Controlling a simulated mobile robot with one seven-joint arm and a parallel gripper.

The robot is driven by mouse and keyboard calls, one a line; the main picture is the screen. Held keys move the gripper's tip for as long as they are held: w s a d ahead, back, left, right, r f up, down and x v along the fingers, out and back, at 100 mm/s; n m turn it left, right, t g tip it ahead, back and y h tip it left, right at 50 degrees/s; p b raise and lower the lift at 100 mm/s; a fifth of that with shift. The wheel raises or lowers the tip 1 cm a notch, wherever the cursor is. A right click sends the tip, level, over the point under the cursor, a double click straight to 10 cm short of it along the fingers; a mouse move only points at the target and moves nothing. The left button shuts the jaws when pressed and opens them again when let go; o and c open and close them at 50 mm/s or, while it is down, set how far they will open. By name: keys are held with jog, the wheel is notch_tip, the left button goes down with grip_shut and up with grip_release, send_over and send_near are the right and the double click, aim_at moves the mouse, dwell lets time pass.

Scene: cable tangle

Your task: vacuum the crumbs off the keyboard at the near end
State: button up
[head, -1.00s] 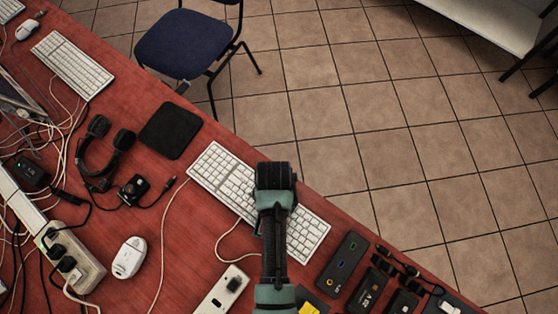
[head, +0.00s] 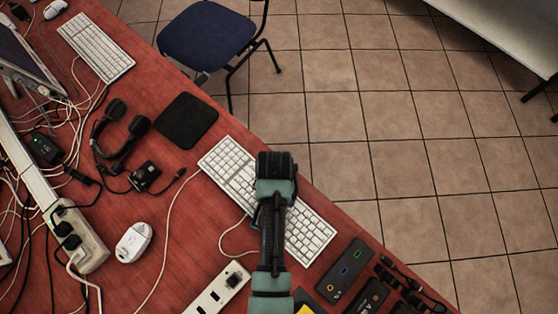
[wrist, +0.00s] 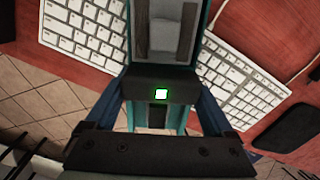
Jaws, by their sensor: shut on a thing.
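The near keyboard (head: 308,233) is white and lies at the table edge under my arm, which hides its middle. In the wrist view both ends of the keyboard (wrist: 243,88) show on either side of the held thing. My gripper (wrist: 160,106) is shut on a teal and dark grey device (wrist: 140,85), likely the vacuum, with a lit green-rimmed button and a grey window. The device covers the keyboard's middle in the wrist view. Its nozzle is hidden, so I cannot tell whether it touches the keys. I cannot make out any crumbs.
A black pad (head: 187,120), headset (head: 120,135), white mouse (head: 133,242) and power strip (head: 78,238) with tangled cables lie left of the keyboard. Dark boxes (head: 348,270) lie near its right end. Another keyboard (head: 96,48) is farther off. A blue chair (head: 205,36) stands beyond the table.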

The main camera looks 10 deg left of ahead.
jog(key=shift+w+a, duration=0.35)
jog(key=shift+a, duration=0.15)
jog(key=shift+w+a+b, duration=0.45)
jog(key=shift+w+a, duration=0.35)
jog(key=shift+a, duration=0.3)
jog(key=shift+w+a, duration=0.1)
jog(key=shift+w+a+b, duration=0.45)
jog(key=shift+w+a, duration=0.3)
jog(key=shift+a, duration=0.25)
jog(key=shift+w+a+b, duration=0.55)
jog(key=shift+w+a, duration=0.25)
jog(key=shift+a, duration=0.35)
